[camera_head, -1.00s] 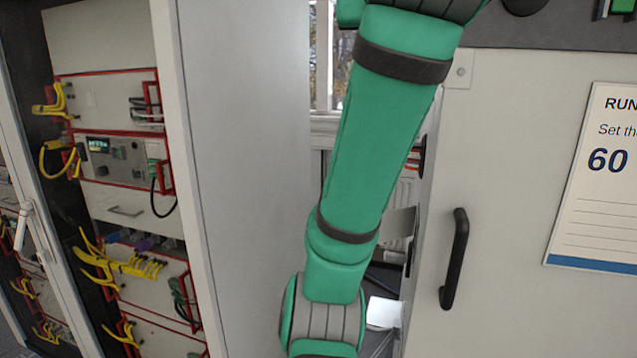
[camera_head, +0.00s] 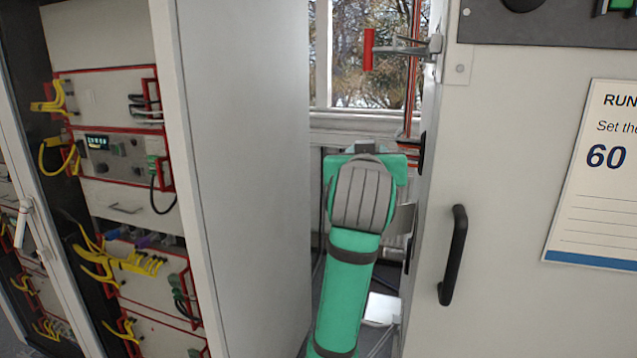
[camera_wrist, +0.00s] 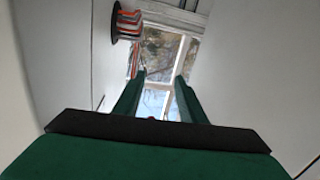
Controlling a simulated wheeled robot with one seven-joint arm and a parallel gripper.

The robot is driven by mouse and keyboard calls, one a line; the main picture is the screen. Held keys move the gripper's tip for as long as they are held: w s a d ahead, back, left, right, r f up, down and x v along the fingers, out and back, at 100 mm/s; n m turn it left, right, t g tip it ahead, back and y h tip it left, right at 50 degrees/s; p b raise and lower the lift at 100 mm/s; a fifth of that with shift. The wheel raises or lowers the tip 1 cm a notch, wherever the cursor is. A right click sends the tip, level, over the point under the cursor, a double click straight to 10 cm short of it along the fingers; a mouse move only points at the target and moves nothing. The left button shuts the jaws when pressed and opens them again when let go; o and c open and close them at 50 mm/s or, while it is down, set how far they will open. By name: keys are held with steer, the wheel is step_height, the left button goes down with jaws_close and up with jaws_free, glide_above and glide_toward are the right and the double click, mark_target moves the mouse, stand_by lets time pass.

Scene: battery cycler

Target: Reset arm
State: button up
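My green arm shows in the head view in the gap between the two pale cabinets. Its grey-ribbed joint is at the top and a green link runs down out of the bottom edge. My gripper is outside the head view. In the wrist view my gripper (camera_wrist: 160,76) has its two green fingers apart, with nothing between them but the view of the window (camera_wrist: 165,62) beyond. Pale walls stand close on both sides of it.
The left cabinet (camera_head: 245,180) has an open front with yellow-cabled equipment. The right cabinet (camera_head: 520,250) has a black handle (camera_head: 454,256) and a paper sign (camera_head: 605,180). A red-ended bracket (camera_head: 369,50) projects from it into the gap. A red-and-grey striped object (camera_wrist: 130,25) shows upper left in the wrist view.

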step_height(320, 180, down, 15)
steer(key=w, duration=0.2)
steer(key=s+a+f+n, duration=0.1)
steer(key=s+f, duration=0.3)
steer(key=f, duration=0.7)
steer(key=s+a+f+y, duration=0.15)
steer(key=s+f, duration=0.25)
steer(key=f, duration=0.7)
steer(key=s+a+f+n, duration=0.15)
steer(key=s+f, duration=0.35)
steer(key=f, duration=0.6)
steer(key=s+a+f+g+y, duration=0.1)
steer(key=s+a+f, duration=0.1)
steer(key=s+f, duration=0.6)
steer(key=s+a+f, duration=0.1)
steer(key=s+f, duration=0.3)
steer(key=s, duration=0.7)
steer(key=s+a+r, duration=0.1)
steer(key=s, duration=1)
steer(key=s+a+r+m, duration=0.1)
steer(key=s, duration=1.1)
steer(key=shift+s+a+r+g+y, duration=0.15)
steer(key=shift+a+g+y, duration=0.25)
steer(key=shift+y, duration=0.05)
steer(key=shift+c, duration=0.7)
